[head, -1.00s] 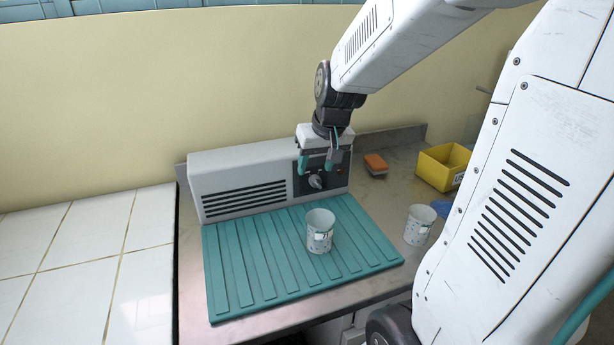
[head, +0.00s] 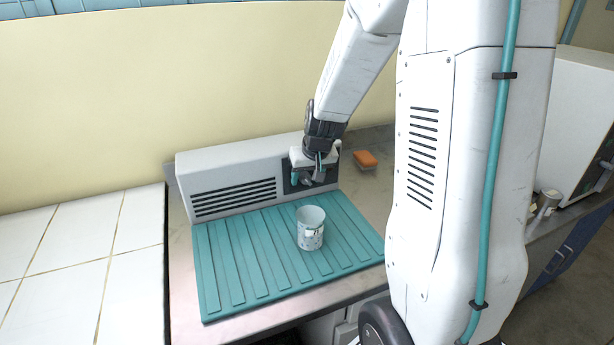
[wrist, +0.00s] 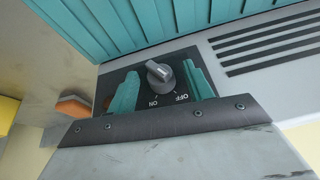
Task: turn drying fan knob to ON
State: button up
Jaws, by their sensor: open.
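The drying fan is a long grey box (head: 228,166) with black vent slots behind the teal ribbed mat. Its dark control panel is at its right end, mostly hidden by my gripper in the head view. In the wrist view the grey knob (wrist: 160,73) sits on the black panel (wrist: 112,79), with ON and OFF lettering beside it. The knob lies between the teal fingers of my gripper (wrist: 161,88), which are open and stand apart from it on both sides. In the head view my gripper (head: 308,181) is right at the panel.
A patterned cup (head: 311,233) stands on the teal mat (head: 232,278) in front of the fan. An orange sponge (head: 366,160) lies on the counter to the right of the fan. My arm covers the counter further right.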

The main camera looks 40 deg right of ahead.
jog(key=c, duration=1)
jog(key=shift+o, duration=0.2)
jog(key=shift+d+y, duration=0.1)
jog(key=shift+y, duration=0.2)
jog(key=shift+s+d+m+t+y, duration=0.1)
jog(key=shift+d+m+t+y, duration=0.15)
jog(key=shift+y, duration=0.75)
jog(key=y, duration=0.1)
jog(key=m+t+y, duration=0.1)
jog(key=y, duration=0.1)
jog(key=shift+d+f, duration=0.2)
jog(key=t+y, duration=0.1)
jog(key=y, duration=0.2)
jog(key=shift+s+d+f+m+t, duration=0.1)
jog(key=shift+d+f+m+t, duration=0.1)
jog(key=shift+m+t, duration=0.15)
jog(key=shift+f+m+t+y, duration=0.2)
jog(key=shift+m+t+y, duration=0.45)
jog(key=shift+y, duration=1.05)
jog(key=shift+t, duration=0.25)
